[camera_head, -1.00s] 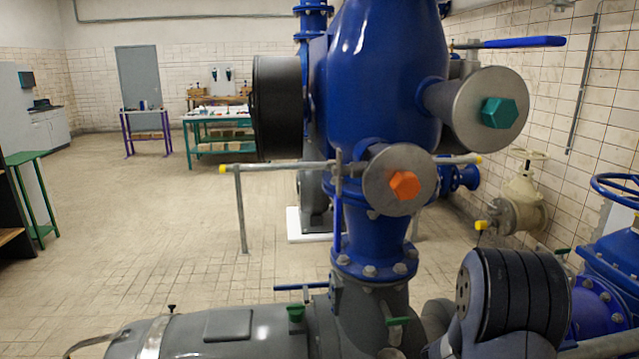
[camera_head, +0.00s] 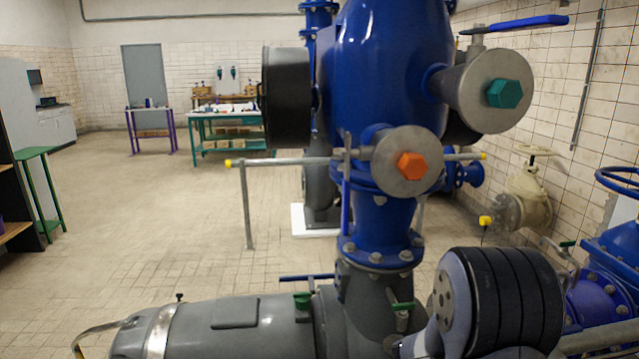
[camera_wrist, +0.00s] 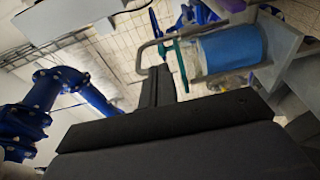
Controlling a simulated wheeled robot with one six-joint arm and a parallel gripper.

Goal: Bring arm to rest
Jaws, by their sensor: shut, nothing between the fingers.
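My gripper (camera_wrist: 158,80) shows in the wrist view as two dark fingers lying side by side, shut with nothing between them. It points toward a tiled wall and a grey bent tube, apart from the camera; contact with anything cannot be seen. In the head view part of my arm (camera_head: 500,300), a pale link with a black ribbed cover, stands at the lower right. My gripper is not visible in the head view.
A blue pump pipe (camera_head: 385,70) with an orange hex plug (camera_head: 411,165) and a teal hex plug (camera_head: 507,94) stands mid-view. A grey casing (camera_head: 230,325) lies below. A blue cylinder (camera_wrist: 232,47) is near the gripper in the wrist view. Floor at left is clear.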

